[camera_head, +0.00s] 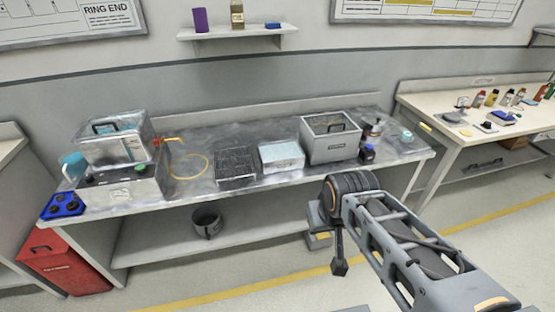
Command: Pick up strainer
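I cannot tell for sure which thing is the strainer. A dark wire-mesh basket (236,168) sits on the metal bench top, left of a light blue-topped box (281,157); it looks the most like one. My arm comes in from the lower right, in front of the bench. My gripper (339,267) hangs below the arm's end joint, in front of the lower shelf, apart from the basket. It is small and dark here, and its fingers cannot be made out. Nothing can be seen held in it.
A metal bin (329,145) and small bottles stand right of the box. A metal tank (118,145), yellow tubing (190,166) and a blue tray (63,205) are at the left. A round pot (207,222) sits on the lower shelf. A red box (66,264) stands on the floor.

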